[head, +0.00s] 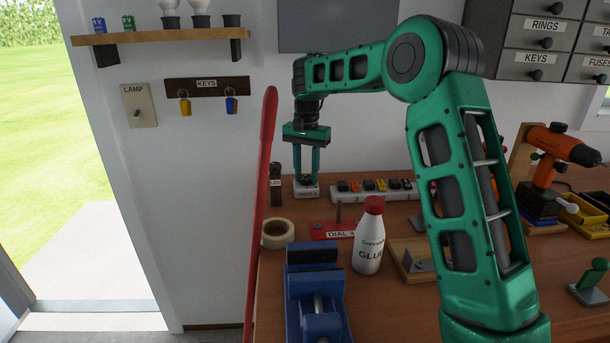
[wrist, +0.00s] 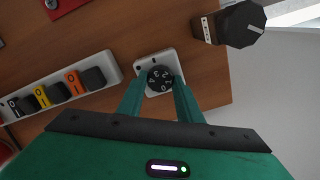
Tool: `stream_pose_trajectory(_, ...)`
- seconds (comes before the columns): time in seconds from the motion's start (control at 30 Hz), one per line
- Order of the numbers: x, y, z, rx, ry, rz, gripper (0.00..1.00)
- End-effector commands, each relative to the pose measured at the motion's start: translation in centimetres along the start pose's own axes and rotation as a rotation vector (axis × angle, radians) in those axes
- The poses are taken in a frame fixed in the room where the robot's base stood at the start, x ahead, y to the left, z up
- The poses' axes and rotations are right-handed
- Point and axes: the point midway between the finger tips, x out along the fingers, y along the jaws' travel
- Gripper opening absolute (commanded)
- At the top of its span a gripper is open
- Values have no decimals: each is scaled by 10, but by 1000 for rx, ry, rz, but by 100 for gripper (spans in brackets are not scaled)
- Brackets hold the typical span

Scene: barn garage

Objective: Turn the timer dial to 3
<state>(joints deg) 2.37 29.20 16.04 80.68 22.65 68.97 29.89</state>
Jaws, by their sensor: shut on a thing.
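The timer (head: 307,193) is a small white box with a label starting "TIMER", standing on the bench near the wall. The wrist view shows its white face (wrist: 144,64) and a round black dial (wrist: 159,78) with white digits. I cannot tell which digit is selected. My gripper (head: 307,178) points straight down over the timer. In the wrist view the two green fingers of my gripper (wrist: 159,84) are shut on the dial, one on each side. The fingers hide part of the dial's sides in the head view.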

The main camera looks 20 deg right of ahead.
Motion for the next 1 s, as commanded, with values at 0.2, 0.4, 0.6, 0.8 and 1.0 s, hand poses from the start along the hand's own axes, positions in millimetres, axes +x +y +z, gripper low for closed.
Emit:
stream_pose_trajectory(0.2, -3, -3, -1, 68, 8, -9, 10)
stream_pose_trajectory(0.4, -4, -4, -1, 92, 8, -10, 10)
stream_pose_trajectory(0.6, -4, -4, -1, 93, 9, -11, 10)
stream_pose_trajectory(0.8, -4, -4, -1, 92, 9, -11, 42)
stream_pose_trajectory(1.0, -2, -2, 0, 94, 5, -6, 51)
